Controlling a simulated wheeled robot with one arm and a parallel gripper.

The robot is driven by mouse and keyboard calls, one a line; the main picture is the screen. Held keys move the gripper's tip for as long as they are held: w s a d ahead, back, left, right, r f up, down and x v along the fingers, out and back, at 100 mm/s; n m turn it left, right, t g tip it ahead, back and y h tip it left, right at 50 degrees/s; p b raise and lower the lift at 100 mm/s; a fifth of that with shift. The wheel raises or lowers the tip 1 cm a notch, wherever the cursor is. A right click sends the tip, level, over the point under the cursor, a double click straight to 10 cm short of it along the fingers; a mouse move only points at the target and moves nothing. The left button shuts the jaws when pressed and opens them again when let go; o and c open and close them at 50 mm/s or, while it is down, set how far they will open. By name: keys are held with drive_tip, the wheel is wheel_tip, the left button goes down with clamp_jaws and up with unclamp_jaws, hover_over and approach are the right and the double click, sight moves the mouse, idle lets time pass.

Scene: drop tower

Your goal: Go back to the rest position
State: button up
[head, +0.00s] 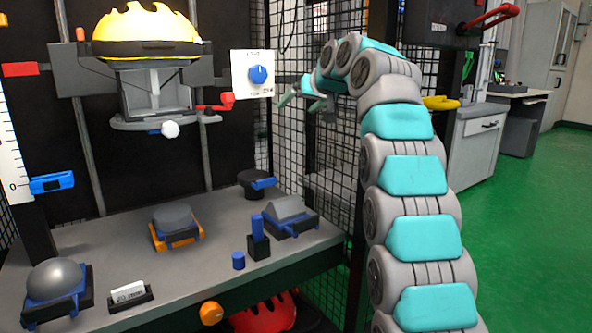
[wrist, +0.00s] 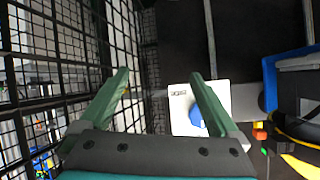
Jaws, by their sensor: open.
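My gripper (head: 306,93) is raised at the end of my teal and grey arm, in front of the wire mesh at the right of the drop tower. In the wrist view its two green fingers (wrist: 160,90) stand apart with nothing between them. A white panel with a blue knob (head: 258,75) is just left of the gripper in the head view. In the wrist view the panel (wrist: 180,110) lies behind the right finger, which partly covers it. I cannot tell the exact gap between finger and panel.
A yellow helmet (head: 147,29) sits on the tower carriage, with a red lever (head: 216,102) beside it. The grey bench (head: 200,262) below holds several anvils and small parts. A red helmet (head: 263,312) is under the bench. Green floor (head: 540,210) is open at the right.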

drive_tip(key=s+d+f+m+g+h, duration=0.15)
drive_tip(key=s+d+f+g, duration=0.3)
drive_tip(key=s+f, duration=1.2)
drive_tip(key=s+d+f+g+h, duration=0.2)
drive_tip(key=s+d+f+g, duration=0.55)
drive_tip(key=s, duration=1.55)
drive_tip(key=s+d+f+m+g+h, duration=0.1)
drive_tip(key=s+d+f+h, duration=0.1)
drive_tip(key=s+f, duration=1.55)
wheel_tip(320, 180, up, 17)
drive_tip(key=s+p, duration=0.2)
drive_tip(key=p, duration=1.2)
drive_tip(key=shift+s+f, duration=0.15)
drive_tip(key=shift+s, duration=0.25)
